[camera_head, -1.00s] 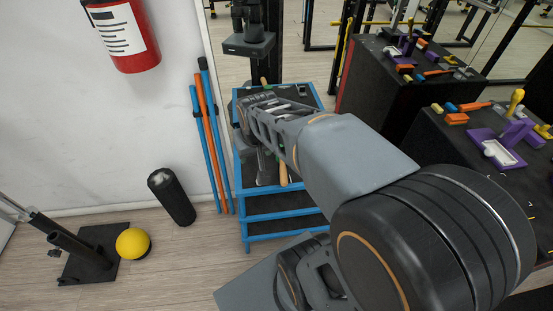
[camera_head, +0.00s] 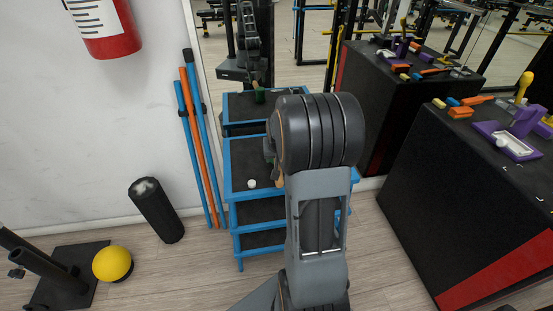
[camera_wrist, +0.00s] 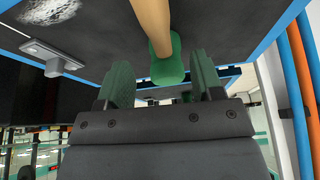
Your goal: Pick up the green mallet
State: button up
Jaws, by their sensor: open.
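The green mallet shows in the wrist view, with a green head (camera_wrist: 168,66) and a pale wooden handle (camera_wrist: 150,20) running up out of the picture. It is on the dark surface of the blue-framed rack (camera_wrist: 225,25). My gripper (camera_wrist: 160,62) is open, with one green-faced finger on each side of the mallet head, and gaps show between. In the head view my arm hides the gripper and most of the mallet; a bit of wooden handle (camera_head: 280,177) shows beside the arm, over the blue rack (camera_head: 228,165).
A small white object (camera_head: 252,184) sits on the rack. Blue and orange poles (camera_head: 203,135) lean on the wall at left. A black roller (camera_head: 156,210) and yellow ball (camera_head: 112,263) are on the floor. A black box (camera_head: 470,190) with tools stands at right. A mirror is behind.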

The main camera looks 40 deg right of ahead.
jog(key=shift+b+x, duration=0.7)
jog(key=shift+x, duration=2.3)
grip_shut()
